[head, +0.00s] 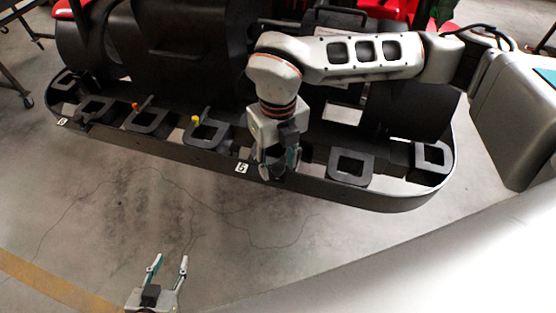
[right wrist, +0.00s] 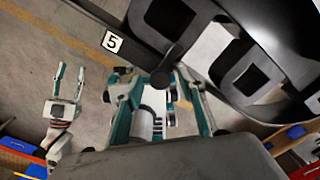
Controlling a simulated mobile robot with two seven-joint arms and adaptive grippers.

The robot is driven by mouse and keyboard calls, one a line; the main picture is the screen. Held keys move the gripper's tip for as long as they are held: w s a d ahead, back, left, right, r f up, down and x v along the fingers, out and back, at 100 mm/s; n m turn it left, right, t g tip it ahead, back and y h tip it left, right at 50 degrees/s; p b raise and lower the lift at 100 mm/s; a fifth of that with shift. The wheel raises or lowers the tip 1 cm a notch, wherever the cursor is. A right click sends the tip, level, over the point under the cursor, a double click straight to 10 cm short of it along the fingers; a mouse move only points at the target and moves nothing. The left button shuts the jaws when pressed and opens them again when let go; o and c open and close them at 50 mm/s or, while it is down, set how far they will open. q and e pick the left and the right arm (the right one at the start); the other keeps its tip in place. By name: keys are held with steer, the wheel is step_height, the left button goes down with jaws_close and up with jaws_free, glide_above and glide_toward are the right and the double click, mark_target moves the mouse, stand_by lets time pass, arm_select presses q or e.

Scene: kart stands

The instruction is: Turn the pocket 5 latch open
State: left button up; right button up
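The black pocket rail (head: 150,140) runs along the kart stand, with square-holed black pockets in a row. The number 5 label (right wrist: 112,42) is on the rail, and it also shows in the head view (head: 241,168). A dark lever with a round end (right wrist: 162,77), seemingly the pocket 5 latch, shows near the label. My right gripper (right wrist: 158,90) is at this pocket with its fingers spread on either side of the lever's end; contact cannot be told. In the head view my right gripper (head: 279,165) hides the latch. My left gripper (head: 168,262) is open and empty, low over the floor.
Other pockets (head: 350,165) flank the spot on the rail. An orange-tipped lever (head: 143,106) and a yellow-tipped one (head: 195,120) stand to the left. Large black kart parts (head: 180,50) rise behind. The floor (head: 110,200) in front is clear.

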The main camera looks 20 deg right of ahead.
steer(key=c, duration=1.1)
steer(key=shift+c, duration=0.2)
